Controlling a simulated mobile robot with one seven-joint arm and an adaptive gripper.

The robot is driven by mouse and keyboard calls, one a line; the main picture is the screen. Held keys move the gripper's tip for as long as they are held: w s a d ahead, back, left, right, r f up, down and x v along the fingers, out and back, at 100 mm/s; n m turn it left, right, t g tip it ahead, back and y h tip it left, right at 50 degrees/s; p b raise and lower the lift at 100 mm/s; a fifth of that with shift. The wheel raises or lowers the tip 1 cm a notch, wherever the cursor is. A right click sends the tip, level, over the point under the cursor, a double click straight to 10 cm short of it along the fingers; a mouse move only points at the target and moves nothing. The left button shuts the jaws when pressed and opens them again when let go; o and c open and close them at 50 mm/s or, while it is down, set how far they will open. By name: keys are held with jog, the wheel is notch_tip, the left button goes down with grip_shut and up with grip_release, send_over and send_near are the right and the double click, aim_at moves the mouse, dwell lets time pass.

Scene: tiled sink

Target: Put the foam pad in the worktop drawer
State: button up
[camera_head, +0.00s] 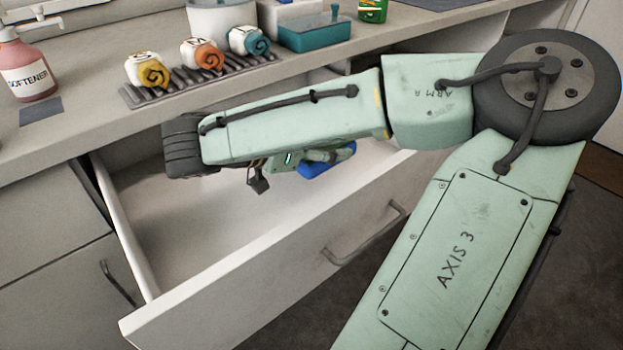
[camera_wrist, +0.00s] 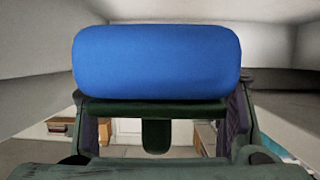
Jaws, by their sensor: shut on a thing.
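The foam pad is a blue, rounded block (camera_wrist: 157,62) that fills the upper middle of the wrist view. In the head view only part of the blue pad (camera_head: 328,163) shows, below and behind my arm. My gripper (camera_head: 306,160) is shut on the pad and is mostly hidden by my arm; its dark frame (camera_wrist: 157,108) shows below the pad in the wrist view. The worktop drawer (camera_head: 255,265) is pulled open, and the pad appears over or within its opening. Whether the pad touches the drawer floor cannot be told.
On the worktop (camera_head: 75,135) stand a pink softener bottle (camera_head: 30,72), a dark ribbed rack (camera_head: 200,82) with rolled cloths, and a teal box (camera_head: 315,34). The visible left part of the drawer floor (camera_head: 195,215) is bare. A handle (camera_head: 365,235) sticks out from the drawer front.

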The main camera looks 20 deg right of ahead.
aim_at(322, 186)
notch_tip(322, 186, down, 3)
jog(key=shift+r+b, duration=0.15)
jog(key=shift+b, duration=0.45)
jog(key=shift+w+f, duration=0.1)
jog(key=shift+f, duration=2.05)
